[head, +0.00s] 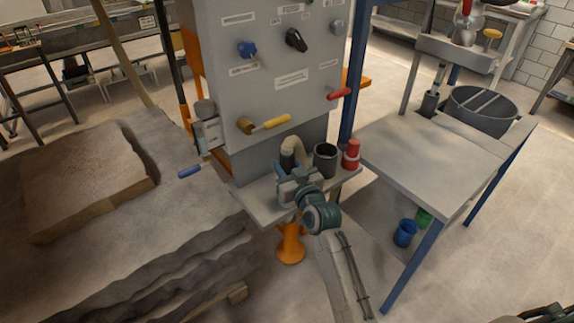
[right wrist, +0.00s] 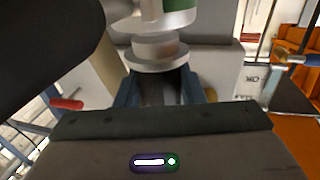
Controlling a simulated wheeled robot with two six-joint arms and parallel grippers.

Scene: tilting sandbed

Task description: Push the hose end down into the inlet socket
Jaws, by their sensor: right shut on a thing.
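My right gripper (head: 290,180) is at the small grey shelf (head: 262,208) in front of the grey panel cabinet. It is shut on the hose end, whose cream hose (head: 293,145) bends over just behind it. In the right wrist view the blue fingers (right wrist: 158,92) close around a dark piece below a round grey flange (right wrist: 157,52). The gripper hides the lower part of the hose end. I cannot make out the inlet socket surely, nor whether the hose end touches it.
A dark open cup (head: 325,160) and a red bottle (head: 351,154) stand close right of the gripper. The cabinet (head: 270,85) has yellow (head: 268,123) and red (head: 339,94) handles. The sandbed (head: 110,200) lies left; a grey table (head: 435,155) stands right.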

